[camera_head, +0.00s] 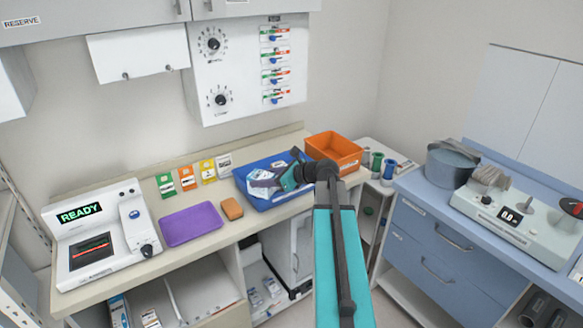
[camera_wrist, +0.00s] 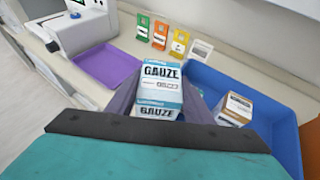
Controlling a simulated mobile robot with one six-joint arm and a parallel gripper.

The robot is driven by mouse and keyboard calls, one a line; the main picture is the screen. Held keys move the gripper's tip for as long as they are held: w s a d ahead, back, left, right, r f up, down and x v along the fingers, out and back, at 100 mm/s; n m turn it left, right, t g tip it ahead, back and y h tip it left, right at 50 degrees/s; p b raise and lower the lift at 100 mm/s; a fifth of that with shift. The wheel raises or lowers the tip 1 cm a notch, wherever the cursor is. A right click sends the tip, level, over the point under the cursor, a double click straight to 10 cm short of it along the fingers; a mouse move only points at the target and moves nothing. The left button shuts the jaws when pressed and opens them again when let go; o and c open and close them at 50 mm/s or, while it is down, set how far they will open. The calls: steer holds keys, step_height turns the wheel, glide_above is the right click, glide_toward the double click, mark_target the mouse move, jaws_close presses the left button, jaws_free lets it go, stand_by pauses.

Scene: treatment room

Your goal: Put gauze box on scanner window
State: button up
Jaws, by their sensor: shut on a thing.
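My gripper (camera_head: 268,179) is over the blue bin in the head view. In the wrist view its grey fingers (camera_wrist: 160,104) are shut on a white and blue gauze box (camera_wrist: 161,76), whose printed faces point towards the camera. The box's lower part is hidden by my gripper. The scanner (camera_head: 128,222) stands at the left end of the counter; its display reads READY. Its dark scanner window (camera_head: 92,254) is bare, with a red line across it. Part of the scanner also shows in the wrist view (camera_wrist: 84,30).
The blue bin (camera_head: 262,204) holds another box, white and brown (camera_wrist: 235,108). A purple tray (camera_head: 190,224) and an orange-brown block (camera_head: 232,209) lie between scanner and bin. Several coloured cards (camera_head: 187,178) stand behind. An orange bin (camera_head: 336,150) is at the right.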

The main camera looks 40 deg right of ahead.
steer(key=s+a+f+n+g+y+b, duration=0.1)
steer(key=a+f+n+b, duration=0.1)
steer(key=a, duration=0.6)
steer(key=s+a+f+n+g+y+b, duration=0.1)
steer(key=a+f+n+y, duration=0.1)
steer(key=a, duration=0.5)
steer(key=s+a+f+n+g+y+b, duration=0.1)
steer(key=a+f, duration=0.3)
steer(key=a, duration=0.4)
steer(key=shift+s+a+n+g+y+b, duration=0.3)
steer(key=shift+s+n+g+y+b, duration=0.15)
steer(key=shift+y+b, duration=0.35)
steer(key=shift+s+f, duration=0.1)
